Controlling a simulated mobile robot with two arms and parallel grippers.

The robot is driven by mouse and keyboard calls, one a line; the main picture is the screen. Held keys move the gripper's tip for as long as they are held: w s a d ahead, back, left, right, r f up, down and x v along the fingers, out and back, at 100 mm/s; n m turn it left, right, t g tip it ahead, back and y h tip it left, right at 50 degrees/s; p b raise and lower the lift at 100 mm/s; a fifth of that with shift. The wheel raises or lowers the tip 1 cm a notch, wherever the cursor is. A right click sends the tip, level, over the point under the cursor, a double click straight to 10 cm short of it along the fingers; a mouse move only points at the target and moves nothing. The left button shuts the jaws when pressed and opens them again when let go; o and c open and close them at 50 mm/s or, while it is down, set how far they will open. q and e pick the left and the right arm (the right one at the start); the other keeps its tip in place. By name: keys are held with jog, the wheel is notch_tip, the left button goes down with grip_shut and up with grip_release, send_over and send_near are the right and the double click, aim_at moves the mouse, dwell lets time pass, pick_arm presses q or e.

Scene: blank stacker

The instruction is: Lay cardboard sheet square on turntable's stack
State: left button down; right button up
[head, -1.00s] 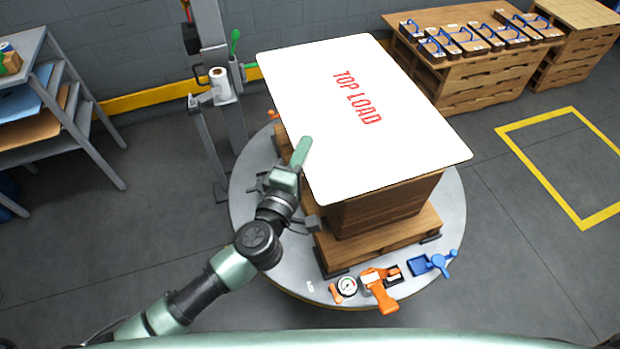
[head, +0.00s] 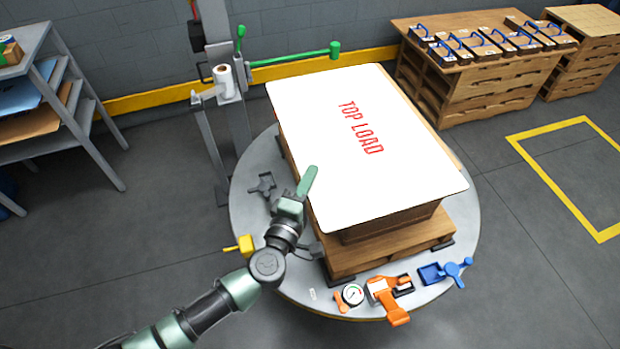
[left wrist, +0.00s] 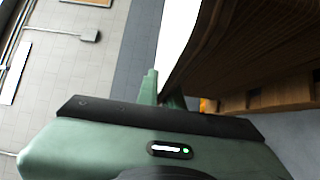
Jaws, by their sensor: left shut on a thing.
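The cardboard sheet is a white rectangle with red "TOP LOAD" lettering (head: 345,160). It lies over the brown stack (head: 390,226) on the turntable (head: 262,238). A strip of the stack's top shows along the sheet's right edge, and the sheet's near edge overhangs, so it is not quite square to the stack. My left gripper (head: 306,186) is shut on the sheet's left edge near the front corner. In the left wrist view, the sheet (left wrist: 178,40) runs up from the fingers (left wrist: 153,88) beside the stack's side (left wrist: 235,50). My right gripper is not in view.
A gauge (head: 352,294), an orange tool (head: 388,296) and a blue tool (head: 445,270) sit on the turntable's front rim. A post with a green bar (head: 295,57) stands behind.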

pick_arm(q)
jog(key=shift+f, duration=0.15)
jog(key=c, duration=1.6)
grip_release()
jog(key=shift+o, duration=0.2)
